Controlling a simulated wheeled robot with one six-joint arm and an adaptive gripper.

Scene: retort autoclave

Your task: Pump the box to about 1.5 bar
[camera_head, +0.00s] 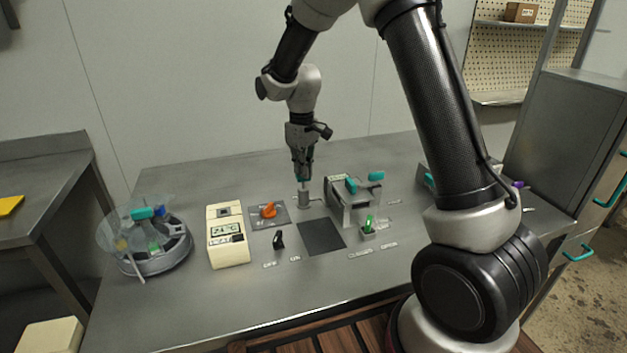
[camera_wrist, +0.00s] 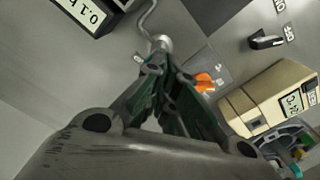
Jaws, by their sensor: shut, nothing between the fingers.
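A small grey metal cylinder, which looks like the pump (camera_head: 304,200), stands upright on the steel bench, left of the box. The box (camera_head: 352,205) is a grey metal chamber with teal handles. My gripper (camera_head: 304,181) points straight down over the pump, fingers together with nothing between them. In the wrist view, the fingertips (camera_wrist: 155,62) are right at the pump's round top (camera_wrist: 161,43); whether they touch it I cannot tell. A thin grey tube (camera_wrist: 147,18) curves away from the pump. A tilted display (camera_wrist: 88,14) shows a 1, a 0 and a b; their order is hard to read.
A cream meter reading about 21 °C (camera_head: 228,237), an orange knob (camera_head: 269,210), a black switch (camera_head: 279,240) and a round carousel (camera_head: 160,255) stand to the left. The bench front is clear.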

